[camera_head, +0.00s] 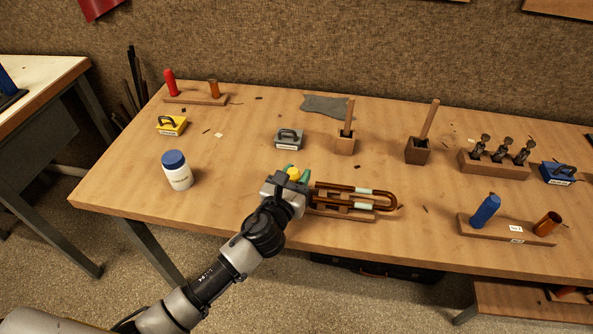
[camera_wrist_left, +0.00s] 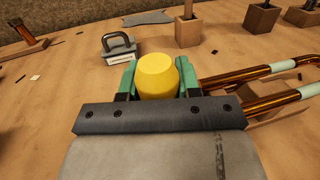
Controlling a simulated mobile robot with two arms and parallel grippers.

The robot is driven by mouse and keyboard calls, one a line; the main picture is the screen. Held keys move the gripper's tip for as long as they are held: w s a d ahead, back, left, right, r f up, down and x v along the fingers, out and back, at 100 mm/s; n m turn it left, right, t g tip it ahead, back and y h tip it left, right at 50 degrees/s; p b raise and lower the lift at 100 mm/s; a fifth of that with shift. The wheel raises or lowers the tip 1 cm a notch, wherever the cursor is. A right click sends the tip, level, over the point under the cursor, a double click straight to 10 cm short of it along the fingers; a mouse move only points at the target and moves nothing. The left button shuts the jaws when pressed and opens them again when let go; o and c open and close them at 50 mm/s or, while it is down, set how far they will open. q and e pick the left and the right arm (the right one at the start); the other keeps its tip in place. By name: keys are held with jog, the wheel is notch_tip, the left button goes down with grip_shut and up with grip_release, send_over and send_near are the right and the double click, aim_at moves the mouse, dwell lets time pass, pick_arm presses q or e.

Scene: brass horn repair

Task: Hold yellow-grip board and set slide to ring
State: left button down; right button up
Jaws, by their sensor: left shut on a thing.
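My left gripper (camera_head: 293,177) is shut on the yellow grip (camera_head: 294,173) at the left end of a wooden board (camera_head: 343,213). The yellow grip also shows in the left wrist view (camera_wrist_left: 158,75), between the green fingertips. A copper-brown U-shaped slide (camera_head: 385,200) lies on the board, its bend to the right. Pale green bands (camera_head: 363,206) mark its tubes. The left ends of the tubes are partly hidden by my gripper. I cannot make out which mark is the ring. My right gripper is not in view.
A white jar with a blue lid (camera_head: 177,171) stands to the left. Grey (camera_head: 289,138), yellow (camera_head: 171,125) and blue (camera_head: 557,173) weights, wooden blocks with rods (camera_head: 417,151) and a board with a blue peg (camera_head: 486,210) stand around.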

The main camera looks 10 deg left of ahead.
pick_arm(q)
jog(key=shift+f, duration=0.15)
dwell(0.6)
jog(key=c, duration=0.9)
grip_release()
jog(key=shift+o, duration=0.2)
jog(key=c, duration=0.8)
jog(key=shift+c, duration=0.2)
